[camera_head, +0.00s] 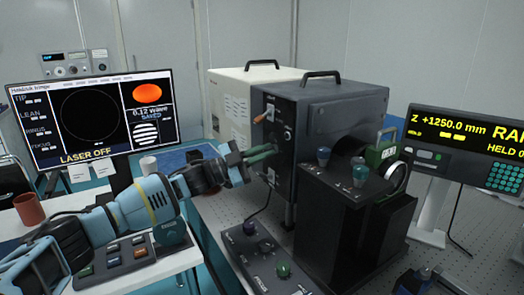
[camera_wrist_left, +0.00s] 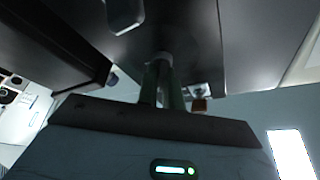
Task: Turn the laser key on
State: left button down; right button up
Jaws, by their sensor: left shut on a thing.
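The black laser box (camera_head: 335,105) stands at the middle of the head view, with a dark control panel on its left-hand face. My left gripper (camera_head: 262,154) reaches this panel from the left, its green fingers pointing at it. In the left wrist view the fingers (camera_wrist_left: 163,88) are closed on a small grey round part (camera_wrist_left: 163,58) at the panel, which I take to be the laser key. The fingers hide most of it, so its turn angle cannot be told. The monitor (camera_head: 90,118) reads "LASER OFF".
An orange-tipped part (camera_head: 260,118) sticks out of the panel above my fingers. A control box with knobs (camera_head: 262,255) stands below, in front. A dark stand with knobs (camera_head: 340,200) is to the right. A yellow-lettered display (camera_head: 465,150) stands far right. A red-brown cup (camera_head: 29,208) is left.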

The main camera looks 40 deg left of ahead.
pick_arm(q)
jog(key=shift+r+m+g+p, duration=0.1)
jog(key=shift+m+g+p, duration=0.8)
jog(key=shift+m, duration=1.9)
jog(key=shift+m+g+p, duration=0.5)
jog(key=shift+m+g, duration=0.7)
jog(key=shift+m, duration=1.6)
pick_arm(e)
jog(key=shift+w+d+r, duration=0.1)
jog(key=shift+w+r, duration=0.2)
jog(key=shift+r, duration=0.55)
jog(key=shift+w+r, duration=0.25)
jog(key=shift+r, duration=0.55)
pick_arm(q)
jog(key=c, duration=1.6)
grip_release()
jog(key=shift+o, duration=0.2)
pick_arm(e)
jog(key=shift+w, duration=0.25)
